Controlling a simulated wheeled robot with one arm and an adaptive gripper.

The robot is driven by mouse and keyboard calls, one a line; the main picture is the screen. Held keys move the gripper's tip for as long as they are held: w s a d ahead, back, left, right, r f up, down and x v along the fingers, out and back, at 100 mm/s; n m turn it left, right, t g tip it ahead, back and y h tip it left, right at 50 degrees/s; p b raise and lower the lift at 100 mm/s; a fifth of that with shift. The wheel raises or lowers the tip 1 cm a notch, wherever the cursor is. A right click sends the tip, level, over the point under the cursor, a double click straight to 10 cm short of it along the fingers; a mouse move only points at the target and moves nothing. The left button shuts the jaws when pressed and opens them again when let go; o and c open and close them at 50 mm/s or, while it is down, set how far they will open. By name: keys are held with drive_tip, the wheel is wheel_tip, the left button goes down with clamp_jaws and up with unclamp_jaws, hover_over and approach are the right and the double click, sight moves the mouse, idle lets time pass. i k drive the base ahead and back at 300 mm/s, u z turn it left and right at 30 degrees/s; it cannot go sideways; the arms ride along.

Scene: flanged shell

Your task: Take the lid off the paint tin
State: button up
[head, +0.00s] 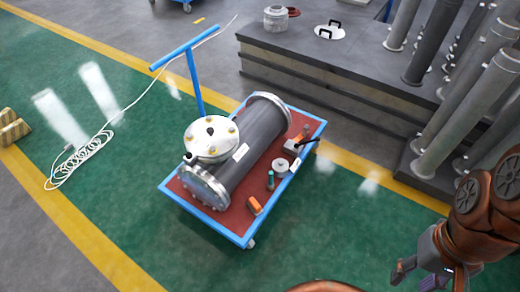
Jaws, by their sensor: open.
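A small grey round object (280,168), possibly the paint tin, stands on the right side of the blue-framed trolley with the red deck. It is too small for me to make out a lid. A larger pale cylinder (276,18) sits on the grey platform at the top; I cannot tell whether it is a tin. My gripper (412,274) is at the lower right, open and empty. It is well apart from the trolley and its contents.
The trolley (171,198) carries a large dark flanged shell (250,135), a teal bottle (270,181) and orange items (254,206). Tall grey pipes (470,105) stand at right. A white cable coil (80,165) lies left. The green floor between my gripper and the trolley looks clear.

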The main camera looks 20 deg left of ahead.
sight(281, 166)
drive_tip(key=u, duration=1.05)
drive_tip(key=i, duration=0.95)
drive_tip(key=u, duration=1.05)
